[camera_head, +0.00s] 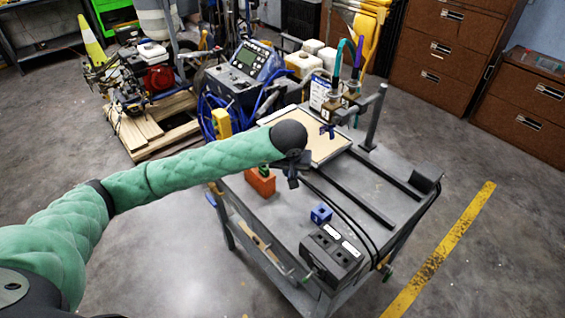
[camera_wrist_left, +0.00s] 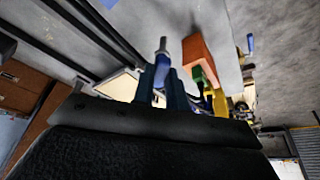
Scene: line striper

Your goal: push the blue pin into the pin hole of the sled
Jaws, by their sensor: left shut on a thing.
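My left gripper (camera_head: 292,172) hangs over the grey cart top (camera_head: 285,208), near its middle. In the left wrist view its two dark fingers (camera_wrist_left: 161,88) are shut on a blue pin (camera_wrist_left: 162,66). The pin's bare grey shank points away from the fingers. In the head view I cannot make out the pin beside the dark gripper. Two dark rails (camera_head: 370,203) run along the cart top to the right of the gripper. A bracket with hose fittings (camera_head: 336,103) stands at the rails' far end; I cannot tell whether it is the sled. No pin hole is discernible.
An orange block (camera_head: 261,184) with a green part stands left of the gripper. A small blue block (camera_head: 321,213) and a black box (camera_head: 333,256) sit nearer the front. A beige board (camera_head: 310,140) lies behind. Black cables run along the cart's right side.

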